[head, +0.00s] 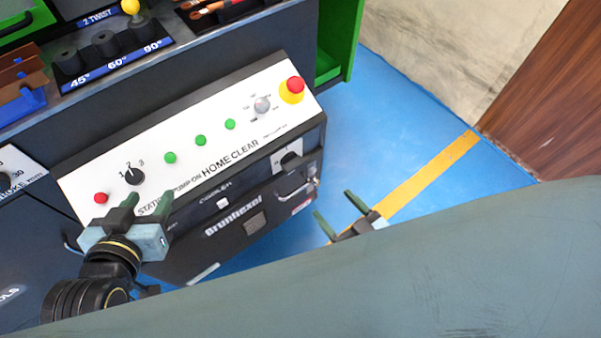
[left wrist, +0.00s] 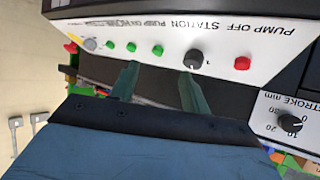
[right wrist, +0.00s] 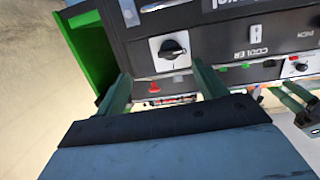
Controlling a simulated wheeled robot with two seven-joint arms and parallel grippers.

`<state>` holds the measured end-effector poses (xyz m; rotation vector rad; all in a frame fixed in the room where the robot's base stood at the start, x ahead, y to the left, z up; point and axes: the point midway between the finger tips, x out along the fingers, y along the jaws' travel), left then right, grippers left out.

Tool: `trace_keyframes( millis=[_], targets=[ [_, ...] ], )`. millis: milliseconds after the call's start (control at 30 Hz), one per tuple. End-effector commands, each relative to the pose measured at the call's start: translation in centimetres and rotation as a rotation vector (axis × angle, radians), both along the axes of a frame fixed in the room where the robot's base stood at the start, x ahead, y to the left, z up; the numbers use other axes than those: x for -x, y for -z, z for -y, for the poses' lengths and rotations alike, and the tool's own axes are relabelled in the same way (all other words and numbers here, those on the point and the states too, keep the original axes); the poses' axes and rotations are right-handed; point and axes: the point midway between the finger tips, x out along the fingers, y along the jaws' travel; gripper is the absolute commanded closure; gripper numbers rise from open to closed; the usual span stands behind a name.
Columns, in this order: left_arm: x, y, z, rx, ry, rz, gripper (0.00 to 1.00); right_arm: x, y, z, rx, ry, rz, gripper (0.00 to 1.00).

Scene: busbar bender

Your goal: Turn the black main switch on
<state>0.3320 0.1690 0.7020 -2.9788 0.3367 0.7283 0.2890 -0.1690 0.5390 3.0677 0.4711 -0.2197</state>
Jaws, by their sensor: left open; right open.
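The black main switch (right wrist: 172,48) is a rotary knob on a white plate, facing the right wrist camera. In the head view, the switch (head: 290,160) is on the lower front of the control cabinet, below the sloped white panel. My right gripper (right wrist: 161,70) is open and empty. The switch appears between and beyond its fingertips, with no contact visible. In the head view, the right gripper (head: 335,205) is to the right of the cabinet front. My left gripper (head: 147,203) is open and empty near the lower left part of the sloped panel.
The sloped panel (head: 190,135) carries a black selector knob (head: 134,176), green buttons, a red button (head: 101,198) and a red emergency stop (head: 293,87). Blue floor is free to the right.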

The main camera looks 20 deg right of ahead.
Motion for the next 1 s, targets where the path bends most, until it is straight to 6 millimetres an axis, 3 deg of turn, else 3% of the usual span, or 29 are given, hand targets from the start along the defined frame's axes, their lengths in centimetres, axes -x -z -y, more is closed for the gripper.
trace_keyframes(
  millis=[200, 367, 700, 1000],
  targets=[
    [-0.4, -2.1, 0.4, 0.025, 0.007, 0.092, 0.53, 1.3, -0.6, -0.6, -0.049, -0.04, 0.12, 0.29],
    [-0.8, -3.0, 0.7, 0.04, 0.012, 0.148, 0.53, 0.6, -0.8, -0.9, -0.055, -0.044, 0.138, 0.29],
    [-2.0, -7.8, 2.0, 0.125, 0.034, 0.444, 0.53, -3.4, -0.8, -2.4, -0.055, -0.044, 0.138, 0.29],
    [-1.4, -12.6, 2.7, 0.215, 0.051, 0.731, 0.53, -6.9, -0.7, -3.6, -0.055, -0.043, 0.137, 0.29]
  ],
)
